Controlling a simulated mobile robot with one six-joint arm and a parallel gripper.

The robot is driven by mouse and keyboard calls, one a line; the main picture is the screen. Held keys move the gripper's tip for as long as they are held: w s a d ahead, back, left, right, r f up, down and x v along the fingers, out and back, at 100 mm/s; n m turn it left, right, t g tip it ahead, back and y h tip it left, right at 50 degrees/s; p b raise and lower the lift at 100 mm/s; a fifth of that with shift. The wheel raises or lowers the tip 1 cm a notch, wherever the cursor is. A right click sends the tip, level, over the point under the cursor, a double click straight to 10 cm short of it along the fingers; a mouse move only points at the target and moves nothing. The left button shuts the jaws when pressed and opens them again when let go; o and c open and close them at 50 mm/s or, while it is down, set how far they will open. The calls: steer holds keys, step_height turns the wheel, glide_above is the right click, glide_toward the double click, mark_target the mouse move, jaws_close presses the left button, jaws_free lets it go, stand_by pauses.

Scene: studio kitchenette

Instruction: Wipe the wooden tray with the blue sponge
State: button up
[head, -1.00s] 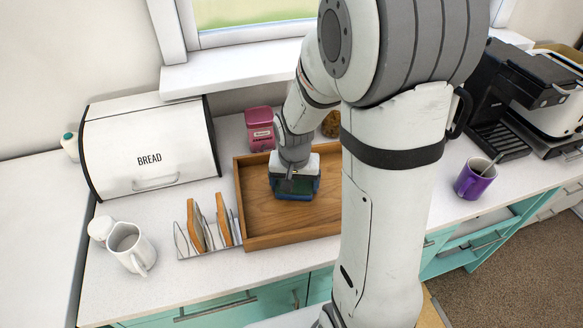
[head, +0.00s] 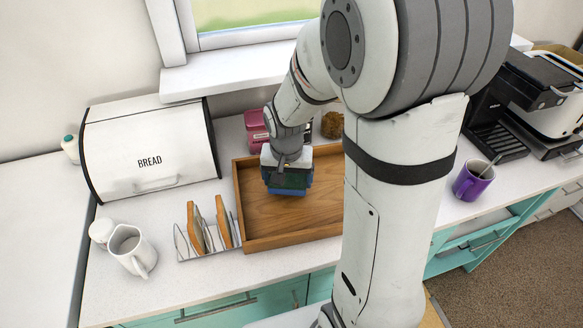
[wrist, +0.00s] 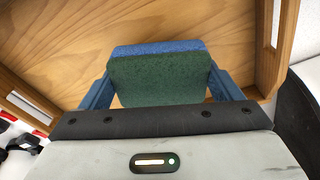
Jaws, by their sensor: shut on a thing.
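The wooden tray (head: 290,222) lies on the white counter, with low side walls and a bare floor. My gripper (head: 286,184) is inside the tray near its back left, pointing down. It is shut on the blue sponge (head: 289,191), which has a dark green layer. In the wrist view, the sponge (wrist: 157,47) sits between the two blue fingers of my gripper (wrist: 157,88), with the tray floor (wrist: 60,50) beyond it. Whether the sponge touches the tray floor is hard to tell. My arm hides the tray's right end.
A toast rack (head: 208,250) with bread slices stands close by the tray's left wall. A white jug (head: 131,250) and bread bin (head: 150,150) are further left. A pink canister (head: 257,130) stands behind the tray, and a purple mug (head: 473,180) to the right.

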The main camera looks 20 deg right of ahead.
steer(key=shift+r+p, duration=1.5)
steer(key=shift+r, duration=0.9)
steer(key=shift+w, duration=0.1)
